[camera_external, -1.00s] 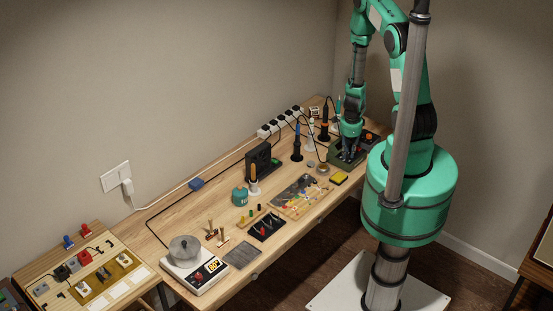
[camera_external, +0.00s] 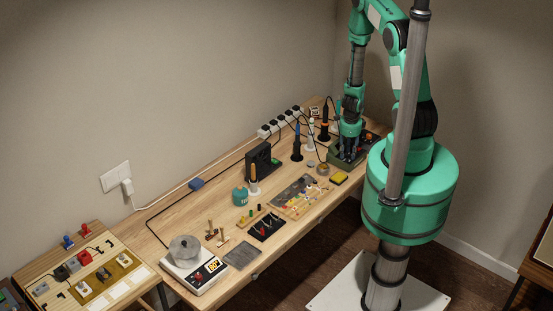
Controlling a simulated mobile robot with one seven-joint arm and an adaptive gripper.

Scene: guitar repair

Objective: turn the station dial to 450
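A dark green station box (camera_external: 336,158) stands at the far right end of the workbench. My gripper (camera_external: 347,156) points straight down over its top panel, with the fingertips at or just above it. The station dial is not clearly visible; the gripper and the small size of the view hide it. I cannot tell whether the fingers touch or enclose a dial, or whether they are open or shut. No setting can be read.
Several soldering irons in stands, one with a blue handle (camera_external: 297,142), are left of my gripper. A yellow sponge (camera_external: 339,178) lies in front. A circuit board (camera_external: 294,196), a black box (camera_external: 259,160) and a scale (camera_external: 195,272) stand farther along the bench (camera_external: 215,195).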

